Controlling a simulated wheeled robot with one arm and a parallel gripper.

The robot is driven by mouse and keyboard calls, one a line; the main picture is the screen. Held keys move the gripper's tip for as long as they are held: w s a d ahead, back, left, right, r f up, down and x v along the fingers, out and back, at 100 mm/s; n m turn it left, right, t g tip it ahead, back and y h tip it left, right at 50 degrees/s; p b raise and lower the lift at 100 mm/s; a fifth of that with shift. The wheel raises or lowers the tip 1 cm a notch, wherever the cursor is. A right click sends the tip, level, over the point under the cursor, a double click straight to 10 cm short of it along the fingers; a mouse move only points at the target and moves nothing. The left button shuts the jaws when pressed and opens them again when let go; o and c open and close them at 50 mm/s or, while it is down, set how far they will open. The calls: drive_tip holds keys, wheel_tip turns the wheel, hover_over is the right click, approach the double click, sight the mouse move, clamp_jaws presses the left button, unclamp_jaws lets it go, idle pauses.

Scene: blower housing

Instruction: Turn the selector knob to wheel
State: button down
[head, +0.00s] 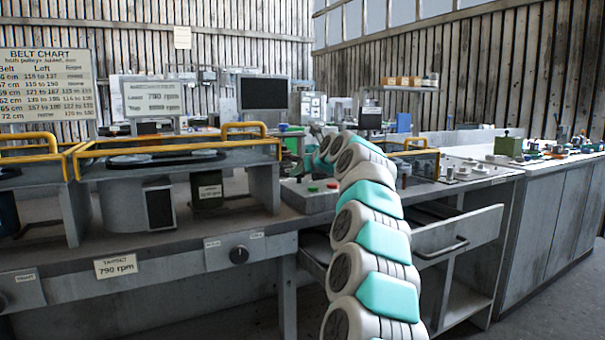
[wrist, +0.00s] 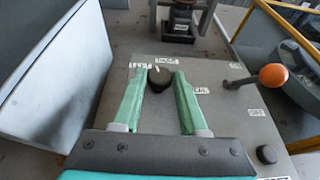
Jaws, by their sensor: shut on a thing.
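The dark round selector knob (wrist: 160,78) stands on a grey panel (wrist: 225,75) in the wrist view. Small white labels sit around it, one at its upper left (wrist: 139,66), one above (wrist: 167,59) and one at its right (wrist: 201,90); their print is too small to read surely. My gripper (wrist: 161,80) has its two green fingers on either side of the knob and is shut on it. The knob's pointer direction cannot be made out. In the head view my arm reaches away over the bench, and the knob and fingertips cannot be made out.
Right of the knob a lever with an orange ball (wrist: 273,76) sticks up, with a black button (wrist: 266,154) nearer. A yellow-railed guard (wrist: 290,35) borders the panel's right. In the head view another black knob (head: 239,255) is on the bench front, below yellow-railed machines (head: 180,147).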

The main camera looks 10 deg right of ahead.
drive_tip(key=shift+a+f+m+h+b, duration=0.25)
drive_tip(key=shift+m+h+b, duration=0.55)
drive_tip(key=shift+b, duration=0.4)
drive_tip(key=shift+r+m+t+h+b, duration=0.2)
drive_tip(key=shift+m+t+h+b, duration=0.1)
drive_tip(key=shift+t+h+b, duration=0.1)
drive_tip(key=shift+w+m+h, duration=0.1)
drive_tip(key=shift+m+h, duration=0.2)
drive_tip(key=shift+h, duration=0.1)
drive_tip(key=shift+a+r, duration=0.1)
drive_tip(key=shift+w+a+m+h+p, duration=0.15)
drive_tip(key=shift+m+h+p, duration=0.4)
drive_tip(key=shift+p, duration=0.35)
drive_tip(key=shift+s+m+h+p, duration=0.2)
drive_tip(key=shift+m+h+p, duration=0.25)
drive_tip(key=shift+p, duration=0.5)
drive_tip(key=shift+c, duration=2.2)
unclamp_jaws()
drive_tip(key=shift+s, duration=0.1)
drive_tip(key=shift+s, duration=0.1)
